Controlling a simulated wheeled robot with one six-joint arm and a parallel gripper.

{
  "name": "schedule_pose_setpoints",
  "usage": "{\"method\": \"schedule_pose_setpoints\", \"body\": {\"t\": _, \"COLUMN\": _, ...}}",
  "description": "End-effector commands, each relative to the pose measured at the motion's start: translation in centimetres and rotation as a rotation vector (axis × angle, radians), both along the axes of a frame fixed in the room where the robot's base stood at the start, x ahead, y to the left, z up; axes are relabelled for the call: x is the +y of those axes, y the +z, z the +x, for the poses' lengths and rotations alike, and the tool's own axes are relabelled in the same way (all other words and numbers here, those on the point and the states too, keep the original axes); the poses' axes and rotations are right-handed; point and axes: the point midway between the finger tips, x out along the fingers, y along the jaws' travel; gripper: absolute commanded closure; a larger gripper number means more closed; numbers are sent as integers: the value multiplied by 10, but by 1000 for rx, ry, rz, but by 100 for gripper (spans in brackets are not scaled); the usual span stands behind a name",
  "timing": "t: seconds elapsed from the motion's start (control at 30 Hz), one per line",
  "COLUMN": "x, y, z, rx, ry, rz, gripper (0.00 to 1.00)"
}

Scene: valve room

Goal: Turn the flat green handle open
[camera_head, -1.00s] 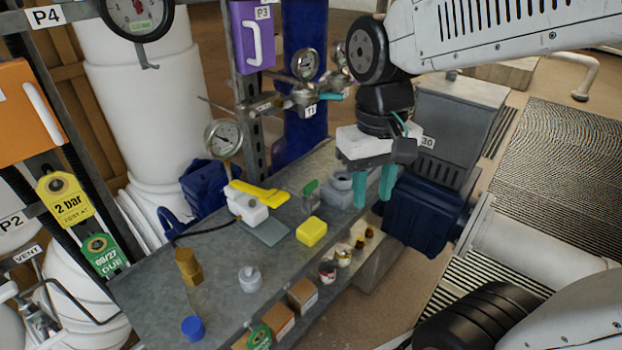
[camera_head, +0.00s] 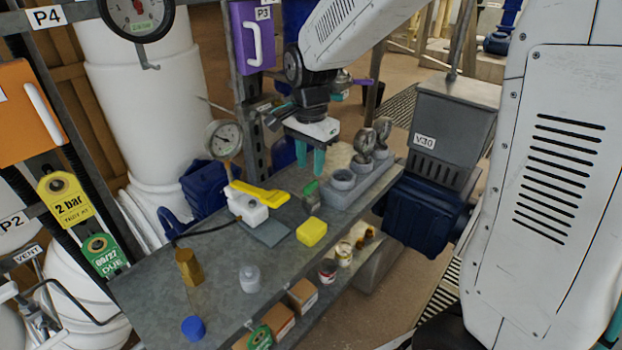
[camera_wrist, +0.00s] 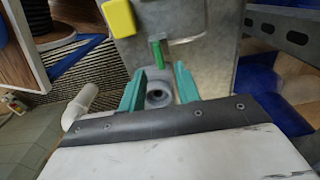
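A small green piece (camera_head: 311,187) stands on a grey body on the metal bench, beside the yellow block (camera_head: 311,232). The green piece (camera_wrist: 158,52) also shows ahead of my fingers in the wrist view.
A grey holder with round sockets (camera_head: 345,182) and upright metal parts stands right of my gripper. A white piece with a yellow lever (camera_head: 262,194) lies left. A pressure gauge (camera_head: 224,138) stands behind. The V30 unit (camera_head: 450,120) is to the right.

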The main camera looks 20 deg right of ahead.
Motion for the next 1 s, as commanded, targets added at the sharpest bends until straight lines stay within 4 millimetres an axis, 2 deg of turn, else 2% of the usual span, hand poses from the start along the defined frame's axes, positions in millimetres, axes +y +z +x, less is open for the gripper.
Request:
{"method": "schedule_pose_setpoints", "body": {"t": 0.1, "x": 0, "y": -22, "z": -1, "rx": 4, "ry": 1, "rz": 0, "gripper": 67}}
{"method": "schedule_pose_setpoints", "body": {"t": 0.3, "x": 0, "y": -47, "z": -1, "rx": 3, "ry": 2, "rz": 0, "gripper": 67}}
{"method": "schedule_pose_setpoints", "body": {"t": 0.43, "x": 0, "y": -53, "z": -1, "rx": 2, "ry": 3, "rz": 0, "gripper": 67}}
{"method": "schedule_pose_setpoints", "body": {"t": 0.67, "x": 1, "y": -54, "z": -1, "rx": 1, "ry": 3, "rz": 0, "gripper": 67}}
{"method": "schedule_pose_setpoints", "body": {"t": 0.7, "x": 1, "y": -54, "z": -1, "rx": 1, "ry": 3, "rz": 0, "gripper": 73}}
{"method": "schedule_pose_setpoints", "body": {"t": 0.8, "x": 0, "y": -54, "z": -1, "rx": 1, "ry": 3, "rz": 0, "gripper": 100}}
{"method": "schedule_pose_setpoints", "body": {"t": 1.0, "x": 0, "y": -54, "z": 0, "rx": 0, "ry": 5, "rz": 0, "gripper": 100}}
